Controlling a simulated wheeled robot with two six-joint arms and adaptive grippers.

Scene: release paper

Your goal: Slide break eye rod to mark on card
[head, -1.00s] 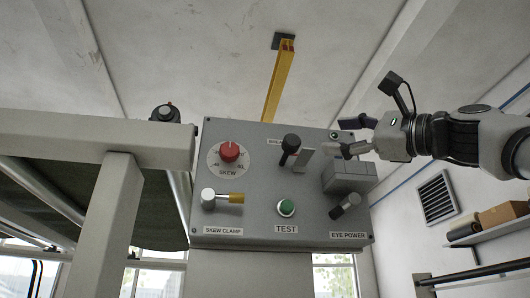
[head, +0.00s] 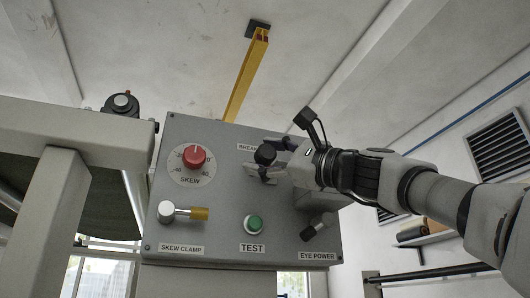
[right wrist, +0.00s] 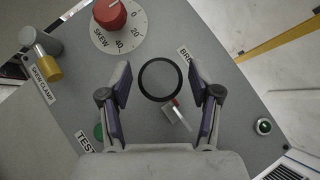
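The break eye rod (head: 265,154) shows in the head view as a black knob standing out from the grey control panel, under a partly hidden "BREAK" label. A pale card (head: 262,170) is just below it. In the right wrist view a black ring with a grey centre (right wrist: 160,97) lies between my fingers, seemingly the rod end-on; the white card with a red mark (right wrist: 179,116) is beside it. My right gripper (right wrist: 159,78) is open, one finger on each side of the ring, with gaps showing. It also shows in the head view (head: 276,157). My left gripper is not in view.
The panel (head: 225,180) also carries a red SKEW dial (head: 194,156), a SKEW CLAMP lever (head: 183,212), a green TEST button (head: 254,223) and an EYE POWER knob (head: 318,226). A beige frame (head: 60,150) stands left. A yellow beam (head: 245,75) runs above.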

